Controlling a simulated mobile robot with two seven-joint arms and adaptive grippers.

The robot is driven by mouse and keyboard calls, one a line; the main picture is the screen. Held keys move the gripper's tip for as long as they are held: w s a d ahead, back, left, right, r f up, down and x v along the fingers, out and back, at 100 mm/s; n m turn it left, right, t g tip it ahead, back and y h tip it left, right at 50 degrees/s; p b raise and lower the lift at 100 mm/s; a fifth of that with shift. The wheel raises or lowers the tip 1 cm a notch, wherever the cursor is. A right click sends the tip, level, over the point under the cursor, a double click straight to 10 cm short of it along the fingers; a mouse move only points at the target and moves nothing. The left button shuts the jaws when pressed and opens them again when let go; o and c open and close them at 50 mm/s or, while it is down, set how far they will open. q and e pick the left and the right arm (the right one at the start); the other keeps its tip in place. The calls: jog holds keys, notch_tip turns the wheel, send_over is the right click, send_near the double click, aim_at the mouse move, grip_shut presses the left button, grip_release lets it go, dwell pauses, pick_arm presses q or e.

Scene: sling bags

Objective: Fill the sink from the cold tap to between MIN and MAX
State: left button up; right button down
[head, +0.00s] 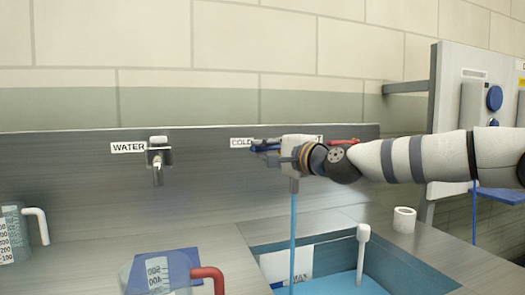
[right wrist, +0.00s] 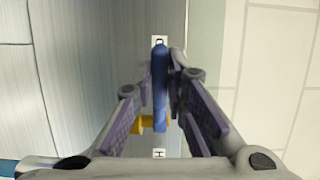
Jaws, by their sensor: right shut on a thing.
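My right gripper (head: 283,152) is at the sink tap and covers most of it. In the right wrist view, the blue cold lever (right wrist: 160,92) lies between my right gripper's fingers (right wrist: 170,90), which are shut on it. A blue stream of water (head: 293,232) falls from the spout into the sink (head: 262,248). Blue water (head: 345,284) shows in the sink's lower part. A white level plate (head: 288,264) on the sink wall reads MAX; its lower part is cut off, so MIN is out of view. The red hot lever (head: 346,142) shows right of the tap. My left gripper is out of view.
A white post (head: 362,245) stands in the sink. A white ring (head: 404,220) sits on the counter at right. A second tap (head: 158,160) marked WATER is at left. A red-handled jug (head: 150,277) and a white-handled jug (head: 14,235) stand on the counter.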

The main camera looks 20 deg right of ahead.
jog(key=c, duration=1.7)
grip_release()
jog(key=shift+w+r, duration=0.1)
jog(key=shift+o, duration=0.5)
jog(key=shift+w, duration=0.1)
jog(key=v, duration=0.7)
jog(key=shift+s, duration=0.3)
jog(key=shift+d, duration=0.1)
